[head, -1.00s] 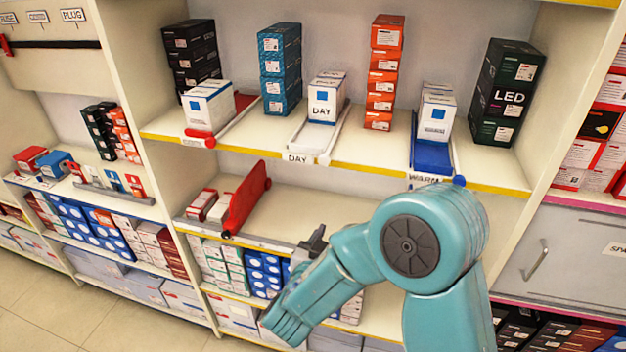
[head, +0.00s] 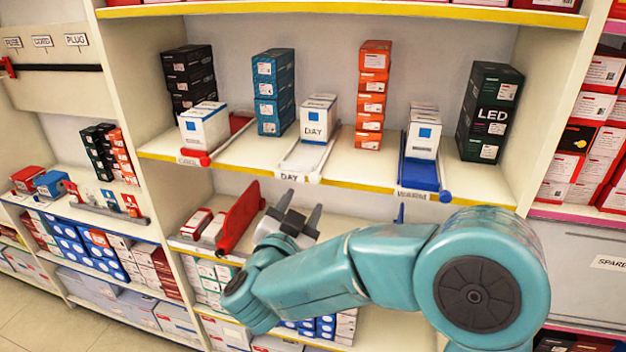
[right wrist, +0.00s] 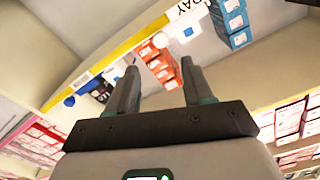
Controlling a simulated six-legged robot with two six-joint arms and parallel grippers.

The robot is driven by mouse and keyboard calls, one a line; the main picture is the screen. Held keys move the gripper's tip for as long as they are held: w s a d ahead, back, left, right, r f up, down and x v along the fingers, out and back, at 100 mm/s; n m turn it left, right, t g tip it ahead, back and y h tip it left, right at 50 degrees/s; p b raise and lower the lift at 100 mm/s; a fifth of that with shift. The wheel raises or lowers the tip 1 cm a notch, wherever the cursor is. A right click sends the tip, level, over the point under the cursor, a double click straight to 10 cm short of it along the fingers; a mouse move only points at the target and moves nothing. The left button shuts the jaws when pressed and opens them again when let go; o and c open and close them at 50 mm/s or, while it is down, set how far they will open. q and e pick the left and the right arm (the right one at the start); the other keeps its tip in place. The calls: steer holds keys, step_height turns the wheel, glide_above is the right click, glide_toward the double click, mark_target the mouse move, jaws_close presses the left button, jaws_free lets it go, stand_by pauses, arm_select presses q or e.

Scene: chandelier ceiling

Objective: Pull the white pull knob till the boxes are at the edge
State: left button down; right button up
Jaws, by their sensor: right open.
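The white pull knob (head: 314,178) is at the front right of the white DAY tray (head: 302,157), by the shelf's yellow edge. It also shows in the right wrist view (right wrist: 160,40). White DAY boxes (head: 315,122) stand on the tray, set back from its front end. My right gripper (head: 299,208) is open and empty, just below and in front of the shelf edge, fingers pointing up. It is apart from the knob. In the right wrist view the knob shows above the gap between the fingers. My left gripper is not in view.
A red-trimmed tray (head: 222,142) is on the left and a blue WARM tray (head: 420,174) on the right, each with white boxes. Orange boxes (head: 371,95) and blue boxes (head: 273,92) stand between. A red divider (head: 240,217) stands on the shelf below.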

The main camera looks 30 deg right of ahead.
mark_target(314, 179)
steer(key=p+x, duration=0.1)
steer(key=x, duration=0.6)
steer(key=shift+w, duration=0.2)
steer(key=shift+w+d+p, duration=0.2)
steer(key=shift+d+p, duration=0.1)
steer(key=shift+d, duration=0.05)
steer(key=shift+w+d, duration=0.15)
steer(key=shift+w, duration=0.05)
steer(key=shift+w+f, duration=0.1)
steer(key=shift+w, duration=0.15)
steer(key=shift+s+d, duration=0.1)
steer(key=shift+s, duration=0.05)
steer(key=shift+c, duration=0.9)
jaws_close()
